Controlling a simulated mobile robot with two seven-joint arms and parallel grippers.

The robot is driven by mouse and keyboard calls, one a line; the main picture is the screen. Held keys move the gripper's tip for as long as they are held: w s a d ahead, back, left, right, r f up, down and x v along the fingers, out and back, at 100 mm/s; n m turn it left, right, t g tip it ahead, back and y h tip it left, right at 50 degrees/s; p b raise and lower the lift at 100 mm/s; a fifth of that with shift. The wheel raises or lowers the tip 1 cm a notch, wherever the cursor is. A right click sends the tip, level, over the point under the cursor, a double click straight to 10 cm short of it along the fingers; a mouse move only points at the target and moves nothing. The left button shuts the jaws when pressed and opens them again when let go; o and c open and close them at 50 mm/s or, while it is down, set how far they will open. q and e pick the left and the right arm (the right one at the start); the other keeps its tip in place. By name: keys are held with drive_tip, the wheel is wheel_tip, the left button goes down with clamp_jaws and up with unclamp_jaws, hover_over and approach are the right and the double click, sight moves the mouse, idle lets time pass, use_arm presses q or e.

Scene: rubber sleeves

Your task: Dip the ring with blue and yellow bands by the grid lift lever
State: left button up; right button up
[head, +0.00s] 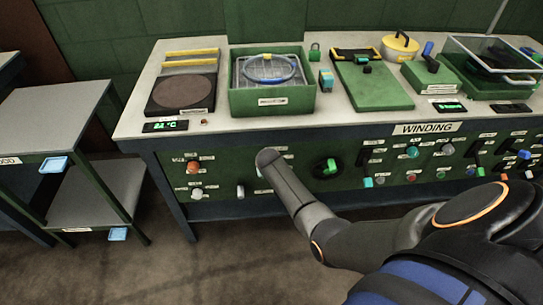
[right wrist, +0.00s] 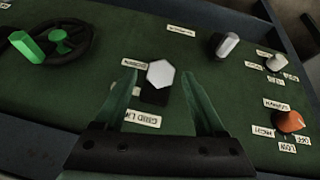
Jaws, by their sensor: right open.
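The ring (head: 269,79) with blue and yellow bands rests on the wire grid at the top of an open green tank (head: 272,102) in the head view. The grid lift lever (right wrist: 160,74) has a white hexagonal knob on a black base, beside the "GRID LIFT" label (right wrist: 142,118) on the green front panel. My right gripper (right wrist: 159,76) is open, its fingers on either side of the knob with gaps visible. In the head view my right arm reaches down to the panel below the tank and hides the gripper's fingers. My left gripper is in neither view.

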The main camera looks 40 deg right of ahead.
drive_tip(key=p+v, duration=0.2)
drive_tip(key=v, duration=0.8)
idle(0.7)
drive_tip(key=s+a+f+n+t+y, duration=0.2)
drive_tip(key=s+a+n+y, duration=0.1)
drive_tip(key=s+a, duration=0.5)
drive_tip(key=s+a+f+n+t+y, duration=0.2)
drive_tip(key=s+a+n+y, duration=0.1)
drive_tip(key=s+a, duration=0.6)
drive_tip(key=s+n, duration=0.1)
drive_tip(key=s, duration=0.3)
drive_tip(key=shift+s+a+f+t, duration=0.2)
drive_tip(key=shift+s+a+t, duration=0.15)
drive_tip(key=shift+s+t, duration=0.05)
